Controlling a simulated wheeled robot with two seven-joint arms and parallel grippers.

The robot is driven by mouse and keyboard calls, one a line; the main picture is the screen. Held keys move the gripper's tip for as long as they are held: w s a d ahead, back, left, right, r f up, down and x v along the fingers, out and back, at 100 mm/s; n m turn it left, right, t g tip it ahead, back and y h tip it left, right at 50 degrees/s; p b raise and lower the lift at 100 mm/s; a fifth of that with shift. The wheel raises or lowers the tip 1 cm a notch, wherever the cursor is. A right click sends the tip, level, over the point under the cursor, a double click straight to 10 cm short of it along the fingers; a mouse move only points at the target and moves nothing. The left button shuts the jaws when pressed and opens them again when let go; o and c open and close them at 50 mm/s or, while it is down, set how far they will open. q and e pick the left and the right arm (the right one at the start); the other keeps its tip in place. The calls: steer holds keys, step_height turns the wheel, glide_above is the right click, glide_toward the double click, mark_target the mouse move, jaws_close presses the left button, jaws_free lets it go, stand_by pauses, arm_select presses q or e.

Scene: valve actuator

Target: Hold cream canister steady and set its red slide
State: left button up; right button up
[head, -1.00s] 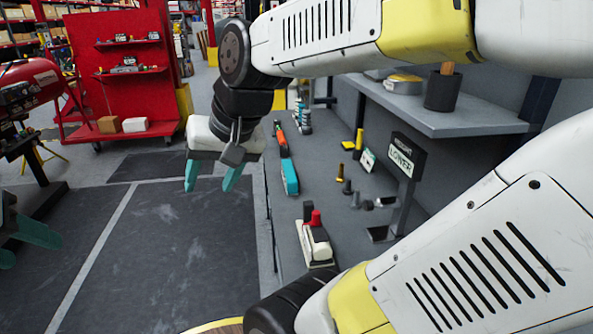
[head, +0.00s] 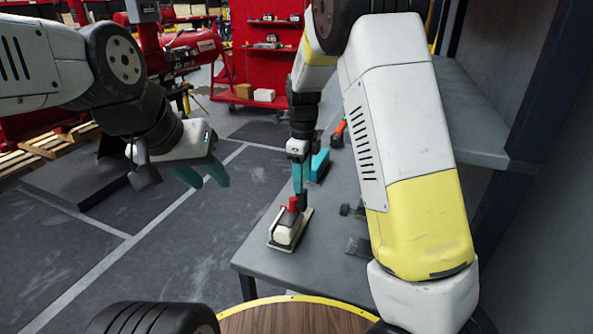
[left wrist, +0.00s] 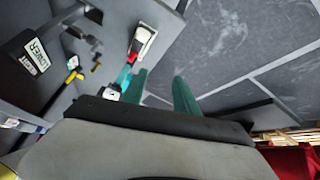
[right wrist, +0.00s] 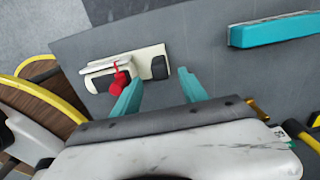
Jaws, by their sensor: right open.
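The cream canister (head: 285,234) sits on a cream base with a dark edge, near the front edge of the grey bench. Its red slide (head: 293,203) stands up at the far end in the head view and shows as a red knob in the right wrist view (right wrist: 120,83). My right gripper (right wrist: 159,75) is open; its teal fingers point at the base's dark block (right wrist: 159,67), beside the red slide. Whether they touch is unclear. My left gripper (head: 206,174) is open and empty over the floor, left of the bench. The canister also shows in the left wrist view (left wrist: 144,38).
A teal tool (head: 319,165) and an orange-handled tool (head: 338,135) lie farther back on the bench (head: 330,270). Small dark fittings (head: 352,210) stand right of the canister, partly behind my right arm. A LOWER sign (left wrist: 36,56) shows in the left wrist view. Open floor lies left.

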mark_target(302, 198)
arm_select(q)
steer(key=w+d+f+m+g+h, duration=0.2)
steer(key=w+f+m+g+h, duration=0.4)
steer(key=w+f, duration=0.4)
steer(key=w+d+f+m+g+h, duration=0.1)
steer(key=w+f+m+g+h, duration=0.6)
steer(key=w+f, duration=0.3)
steer(key=shift+w+d+m+h, duration=0.35)
steer(key=shift+w+m+h, duration=0.3)
steer(key=shift+w, duration=0.55)
arm_select(e)
steer(key=shift+f, duration=3.9)
arm_select(q)
steer(key=shift+f, duration=0.1)
